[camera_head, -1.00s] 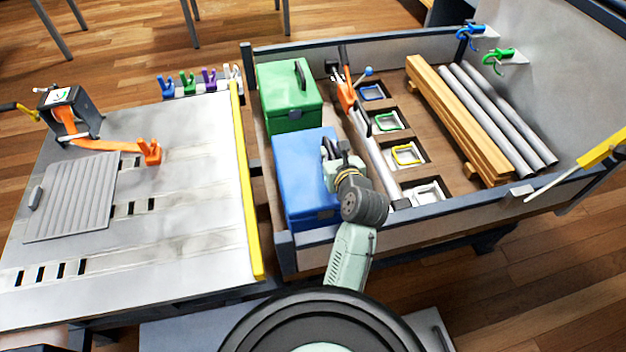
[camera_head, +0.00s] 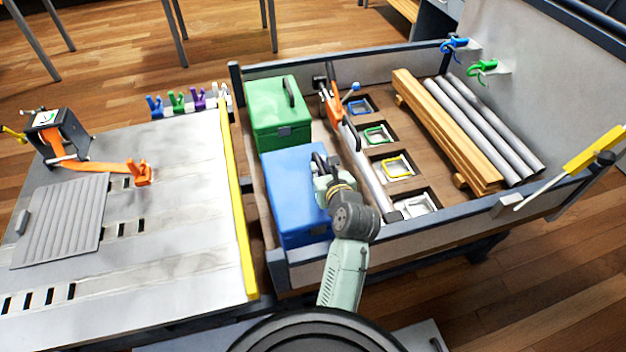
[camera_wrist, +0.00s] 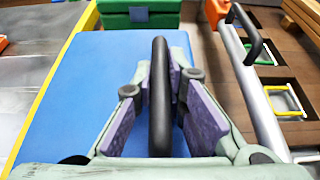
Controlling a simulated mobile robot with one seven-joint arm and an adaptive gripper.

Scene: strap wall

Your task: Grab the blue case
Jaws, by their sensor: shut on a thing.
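The blue case (camera_head: 288,190) is a box with a black carrying handle on its lid. It sits in the left front of the walled tray, in front of the green case. My gripper (camera_head: 321,172) is at the right side of its lid. In the wrist view, the black handle (camera_wrist: 160,110) stands upright between the purple pads of my gripper (camera_wrist: 162,88), which is shut on it. The blue lid (camera_wrist: 75,90) fills much of that view's left. Whether the case's bottom touches the tray floor is hidden.
The green case (camera_head: 278,115) stands just behind. An orange-handled strap tool with a grey tube (camera_head: 365,175) lies to the right, beside coloured frames in recesses. Wooden beams (camera_head: 445,130) and grey pipes lie further right. The tray's front wall (camera_head: 420,225) is close to my arm.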

